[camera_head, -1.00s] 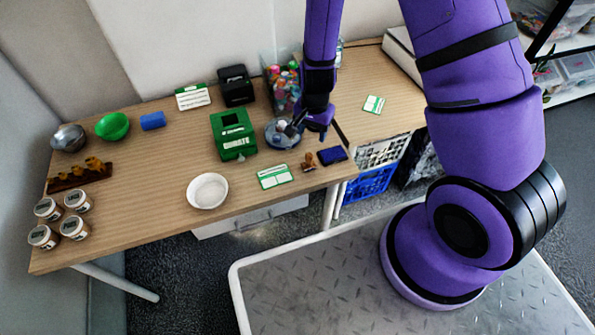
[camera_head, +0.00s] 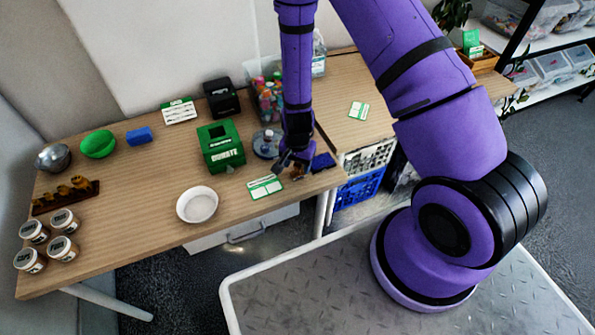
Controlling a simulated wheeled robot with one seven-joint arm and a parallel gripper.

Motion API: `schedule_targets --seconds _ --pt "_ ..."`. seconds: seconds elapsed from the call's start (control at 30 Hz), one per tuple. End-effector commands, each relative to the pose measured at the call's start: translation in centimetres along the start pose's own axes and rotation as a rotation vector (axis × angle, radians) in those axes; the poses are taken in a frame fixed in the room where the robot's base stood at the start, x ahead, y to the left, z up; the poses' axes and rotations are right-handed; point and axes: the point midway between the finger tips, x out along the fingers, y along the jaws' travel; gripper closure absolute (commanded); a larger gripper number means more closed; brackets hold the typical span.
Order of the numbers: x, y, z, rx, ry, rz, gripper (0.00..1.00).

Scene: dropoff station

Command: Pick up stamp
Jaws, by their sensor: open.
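The stamp (camera_head: 297,175) is a small brown wooden piece near the front right edge of the wooden table (camera_head: 140,200). It is mostly hidden behind my gripper (camera_head: 292,167). My gripper is open and points down, over or right beside the stamp. I cannot tell whether the fingers are around it or touching it. A dark blue pad (camera_head: 323,162) lies just right of the stamp, and a green-and-white card (camera_head: 265,187) lies to its left.
A grey round container (camera_head: 266,143) and a green donation box (camera_head: 221,147) stand behind and left of my gripper. A clear bin of colourful bottles (camera_head: 266,100) is behind it. A white bowl (camera_head: 197,205) sits at the front. Bare tabletop lies left of the bowl.

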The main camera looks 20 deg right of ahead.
Motion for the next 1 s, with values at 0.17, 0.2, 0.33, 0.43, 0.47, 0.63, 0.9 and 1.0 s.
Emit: schedule_targets --seconds 0.17,0.2,0.33,0.43,0.47,0.63,0.9,1.0 --pt "2.0 0.1 0.0 0.0 -0.001 0.002 0.43" --pt "2.3 0.1 0.0 0.0 0.0 0.001 0.43" --pt "2.6 0.0 0.0 0.0 0.0 0.0 0.43" --pt "2.6 0.0 0.0 0.0 0.0 0.0 0.43" --pt "2.6 0.0 0.0 0.0 0.0 0.0 0.43" --pt "2.6 0.0 0.0 0.0 0.0 0.0 0.7" --pt "2.6 0.0 0.0 0.0 0.0 0.0 0.71" --pt "2.5 0.0 0.0 0.0 0.0 0.0 0.71"
